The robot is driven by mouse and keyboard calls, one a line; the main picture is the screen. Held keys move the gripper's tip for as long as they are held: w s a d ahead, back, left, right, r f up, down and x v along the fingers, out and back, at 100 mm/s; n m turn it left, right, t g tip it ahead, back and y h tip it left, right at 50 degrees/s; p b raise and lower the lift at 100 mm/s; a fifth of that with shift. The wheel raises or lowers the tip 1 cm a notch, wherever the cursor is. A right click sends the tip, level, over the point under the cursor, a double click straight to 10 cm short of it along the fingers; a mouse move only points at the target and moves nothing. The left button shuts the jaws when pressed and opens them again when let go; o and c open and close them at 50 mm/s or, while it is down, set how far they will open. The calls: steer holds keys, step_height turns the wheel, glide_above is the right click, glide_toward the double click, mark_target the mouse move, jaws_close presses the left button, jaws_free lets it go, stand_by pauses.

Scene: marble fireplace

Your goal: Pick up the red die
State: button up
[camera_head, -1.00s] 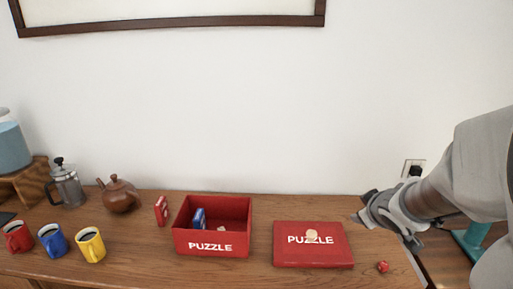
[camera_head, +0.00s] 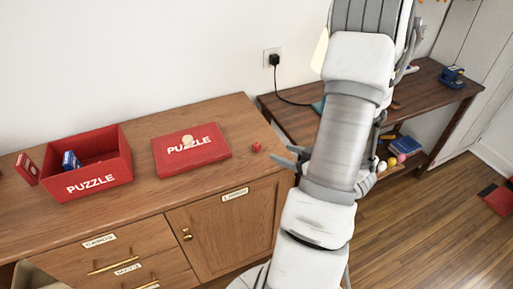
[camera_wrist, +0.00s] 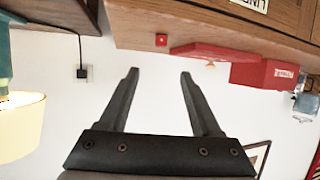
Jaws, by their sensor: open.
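The red die (camera_head: 256,147) sits on the wooden cabinet top near its right end, just right of the flat red PUZZLE lid. It also shows in the wrist view (camera_wrist: 161,40), above and beyond the fingertips, where the scene appears upside down. My gripper (camera_head: 287,158) is just right of the die and the cabinet edge in the head view, partly hidden by my arm. In the wrist view my gripper (camera_wrist: 158,72) has its two dark fingers spread wide with nothing between them. The die and fingers are apart.
The red PUZZLE lid (camera_head: 164,155) lies left of the die with a small pale piece (camera_head: 187,140) on it. An open red PUZZLE box (camera_head: 55,170) stands further left. A darker side table (camera_head: 440,98) is behind my arm at right.

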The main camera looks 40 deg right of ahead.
glide_toward(255, 143)
steer(key=b+x, duration=0.1)
steer(key=x, duration=0.3)
steer(key=shift+w, duration=0.3)
steer(key=shift+x, duration=2.7)
steer(key=shift+f, duration=0.15)
steer(key=shift+s, duration=0.1)
jaws_close()
